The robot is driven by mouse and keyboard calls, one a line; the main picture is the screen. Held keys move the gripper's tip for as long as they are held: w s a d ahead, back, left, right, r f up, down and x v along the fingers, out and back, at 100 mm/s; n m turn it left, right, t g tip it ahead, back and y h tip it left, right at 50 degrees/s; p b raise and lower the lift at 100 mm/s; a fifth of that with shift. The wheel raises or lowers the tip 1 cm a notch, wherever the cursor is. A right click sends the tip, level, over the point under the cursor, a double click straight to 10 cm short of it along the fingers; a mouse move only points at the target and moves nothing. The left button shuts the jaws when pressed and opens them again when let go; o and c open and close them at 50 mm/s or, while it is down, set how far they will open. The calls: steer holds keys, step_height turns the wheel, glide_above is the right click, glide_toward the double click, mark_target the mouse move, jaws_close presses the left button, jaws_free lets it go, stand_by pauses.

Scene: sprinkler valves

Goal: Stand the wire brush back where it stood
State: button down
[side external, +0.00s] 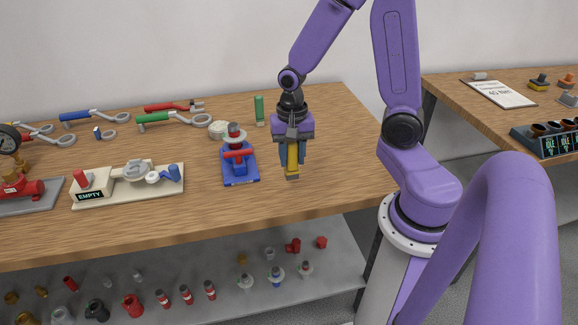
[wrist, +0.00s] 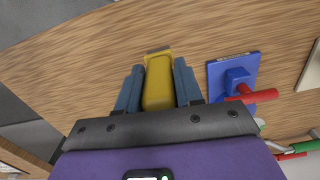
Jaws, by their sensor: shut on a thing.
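The wire brush (side external: 293,158) has a yellow body and a greyish lower end. It is upright between the fingers of my gripper (side external: 291,163), near the right part of the wooden table. My gripper is shut on it. In the wrist view the yellow brush (wrist: 158,82) lies between my two blue fingers (wrist: 159,88), with its greyish end pointing away from the palm. I cannot tell whether its lower end touches the table. No marked standing spot for it shows clearly.
A blue-based fixture with a red handle (side external: 239,172) stands just left of my gripper. A green upright object (side external: 259,108) stands behind. A cream board labelled EMPTY (side external: 127,187) is farther left, with wrenches (side external: 172,118) behind. The table (side external: 335,150) is clear to the right.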

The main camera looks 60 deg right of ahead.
mark_target(289, 167)
steer(key=shift+w+d+f, duration=0.1)
steer(key=shift+w+f, duration=0.35)
steer(key=shift+f, duration=1.65)
steer(key=c, duration=0.7)
jaws_free()
steer(key=shift+f, duration=0.1)
steer(key=shift+c, duration=0.2)
